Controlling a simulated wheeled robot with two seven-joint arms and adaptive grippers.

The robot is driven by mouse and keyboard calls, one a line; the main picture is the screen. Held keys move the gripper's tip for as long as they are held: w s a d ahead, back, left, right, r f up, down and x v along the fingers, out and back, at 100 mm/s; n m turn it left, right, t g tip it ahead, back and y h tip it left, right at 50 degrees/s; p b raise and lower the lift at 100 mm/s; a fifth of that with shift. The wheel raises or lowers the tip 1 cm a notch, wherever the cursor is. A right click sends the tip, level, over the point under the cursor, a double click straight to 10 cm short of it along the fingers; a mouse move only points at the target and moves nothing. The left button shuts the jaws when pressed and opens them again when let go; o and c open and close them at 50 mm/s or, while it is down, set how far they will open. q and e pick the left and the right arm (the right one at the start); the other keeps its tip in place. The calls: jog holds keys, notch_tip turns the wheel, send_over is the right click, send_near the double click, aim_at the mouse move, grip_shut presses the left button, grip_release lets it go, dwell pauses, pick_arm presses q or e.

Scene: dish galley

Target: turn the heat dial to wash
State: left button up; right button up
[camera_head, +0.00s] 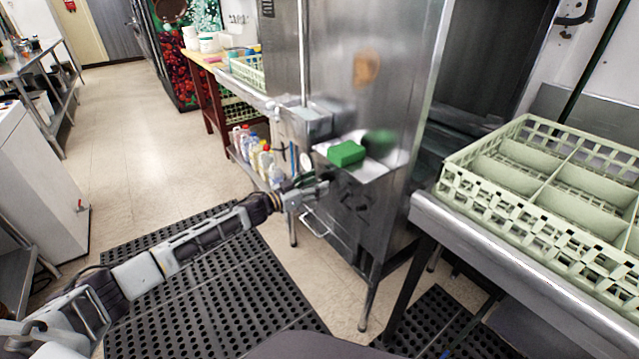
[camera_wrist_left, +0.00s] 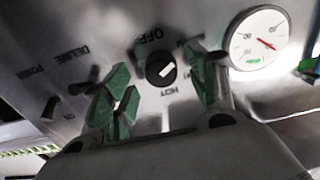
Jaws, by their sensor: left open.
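The heat dial (camera_wrist_left: 160,69) is a round black knob with a white pointer mark, on a steel panel in the left wrist view. The mark slants toward the upper right. OFF is printed above the dial and HOT below it. Another label at the upper right is mostly hidden by a finger, and I cannot read "wash" anywhere. My left gripper (camera_wrist_left: 157,88) is open, its green-padded fingers on either side of the dial. I cannot tell whether they touch it. In the head view the left gripper (camera_head: 322,188) is at the steel machine's front, and the dial cannot be made out.
A white gauge with a red needle (camera_wrist_left: 258,38) is right of the dial; switches marked POWER and DELIME are left. A green sponge (camera_head: 346,153) lies on the ledge above my gripper. Bottles (camera_head: 262,160) stand left of it. A pale green rack (camera_head: 545,185) sits at right.

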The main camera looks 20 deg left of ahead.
pick_arm(q)
jog(key=shift+w+d, duration=0.45)
jog(key=shift+w, duration=0.25)
pick_arm(e)
jog(key=shift+r, duration=0.35)
jog(key=shift+a, duration=0.1)
jog(key=shift+s, duration=0.1)
pick_arm(q)
jog(key=c, duration=1)
pick_arm(e)
jog(key=shift+f, duration=0.2)
